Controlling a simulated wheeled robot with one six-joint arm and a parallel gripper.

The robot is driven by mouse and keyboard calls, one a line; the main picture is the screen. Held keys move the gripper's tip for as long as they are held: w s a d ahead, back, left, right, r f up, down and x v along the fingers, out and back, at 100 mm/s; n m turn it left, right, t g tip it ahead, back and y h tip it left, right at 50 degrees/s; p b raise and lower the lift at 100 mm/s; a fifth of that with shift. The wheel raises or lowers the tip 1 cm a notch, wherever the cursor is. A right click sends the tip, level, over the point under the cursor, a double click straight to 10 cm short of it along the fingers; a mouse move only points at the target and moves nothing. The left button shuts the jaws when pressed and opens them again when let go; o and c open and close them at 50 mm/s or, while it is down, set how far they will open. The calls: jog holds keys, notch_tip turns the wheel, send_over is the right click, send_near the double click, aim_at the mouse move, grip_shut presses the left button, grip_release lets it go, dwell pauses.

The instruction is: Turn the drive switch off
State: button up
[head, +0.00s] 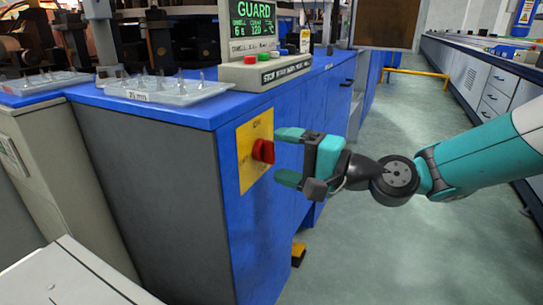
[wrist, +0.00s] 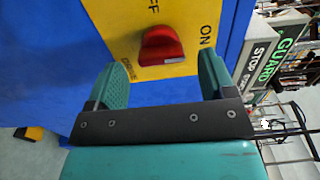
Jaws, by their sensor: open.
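The drive switch is a red rotary knob (head: 263,151) on a yellow plate (head: 247,172) on the blue side of the machine cabinet. In the wrist view the red knob (wrist: 161,46) sits on the yellow plate (wrist: 190,15), with "ON" printed to the right and "OFF" above, partly cut off. The knob's handle lies sideways across the plate, its pale-marked end toward ON. My gripper (head: 282,156) is open in front of the knob, its teal fingers above and below it. In the wrist view the fingers (wrist: 163,83) are apart and empty, short of the knob.
A control box (head: 252,68) with a GUARD display and red and green buttons stands on the blue cabinet top. Clear trays (head: 168,90) lie to its left. A yellow pedal (head: 298,254) is on the floor. The aisle on the right is open floor.

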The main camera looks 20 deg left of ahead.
aim_at(275, 153)
jog(key=shift+w+a, duration=0.15)
jog(key=shift+a, duration=1.5)
jog(key=c, duration=0.9)
jog(key=shift+c, duration=0.2)
